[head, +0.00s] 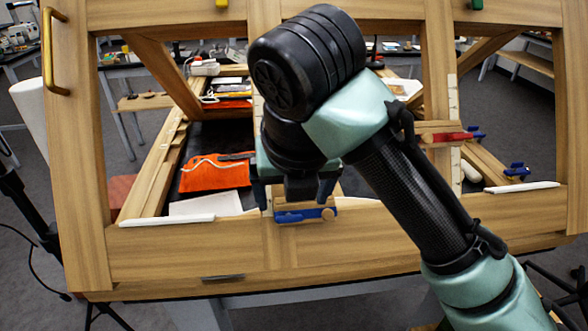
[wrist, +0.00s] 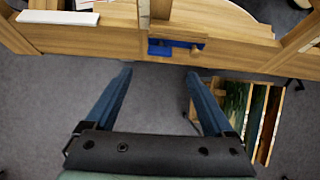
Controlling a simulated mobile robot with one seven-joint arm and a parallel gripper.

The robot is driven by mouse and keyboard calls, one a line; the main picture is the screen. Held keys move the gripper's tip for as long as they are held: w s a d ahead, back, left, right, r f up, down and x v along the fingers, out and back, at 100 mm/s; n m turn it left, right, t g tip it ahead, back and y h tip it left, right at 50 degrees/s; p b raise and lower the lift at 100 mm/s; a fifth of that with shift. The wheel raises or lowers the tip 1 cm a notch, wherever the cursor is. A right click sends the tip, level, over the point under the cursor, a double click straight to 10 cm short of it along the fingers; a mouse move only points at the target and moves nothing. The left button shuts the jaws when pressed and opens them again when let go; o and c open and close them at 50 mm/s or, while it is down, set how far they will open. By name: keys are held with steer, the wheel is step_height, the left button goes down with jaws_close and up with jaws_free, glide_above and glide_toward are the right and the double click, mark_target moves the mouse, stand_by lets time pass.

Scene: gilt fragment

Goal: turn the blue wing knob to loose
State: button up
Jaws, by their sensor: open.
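A blue fitting with a long flat wing, which looks like the blue wing knob (head: 308,214), sits on the front rail of the wooden frame, just below my gripper in the head view. A small brass-coloured round part is at its right end. It also shows in the wrist view (wrist: 177,43), beyond the fingertips and near the middle, lying roughly along the rail. My gripper (head: 292,196) is open and empty, also in the wrist view (wrist: 158,74). The fingers appear apart from the knob. My wrist hides part of the area behind it in the head view.
A red clamp-like part (head: 447,137) and another blue fitting (head: 517,171) are at the right. White strips lie on the front rail at left (head: 167,220) and right (head: 522,187). An orange cloth (head: 214,173) lies inside the frame. A wooden rack (wrist: 245,115) stands below.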

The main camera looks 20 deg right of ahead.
steer(key=v, duration=0.4)
stand_by(0.4)
steer(key=w+a+r+m+t+y+p, duration=0.1)
steer(key=w+a+r+m+t+y, duration=0.15)
steer(key=a+r+t, duration=0.35)
steer(key=w+a+r+m+t+y+p, duration=0.1)
steer(key=w+a+r+m+y, duration=0.1)
steer(key=w+a+r+m, duration=0.45)
steer(key=s+a+r+m+t+y, duration=0.3)
steer(key=a+r+m+t, duration=0.3)
steer(key=r, duration=0.4)
steer(key=s+d+r+m+t+h+p, duration=0.1)
steer(key=s+d+r+m+t+h, duration=0.1)
steer(key=s+m, duration=0.4)
steer(key=s+d+r+m+t+h+p, duration=0.1)
steer(key=s+r+m+t+h, duration=0.3)
steer(key=m, duration=0.8)
step_height(320, 180, up, 3)
steer(key=s+d+t, duration=0.1)
steer(key=s+t, duration=0.1)
steer(key=t, duration=0.1)
steer(key=shift+d+r, duration=0.15)
steer(key=shift+d, duration=0.05)
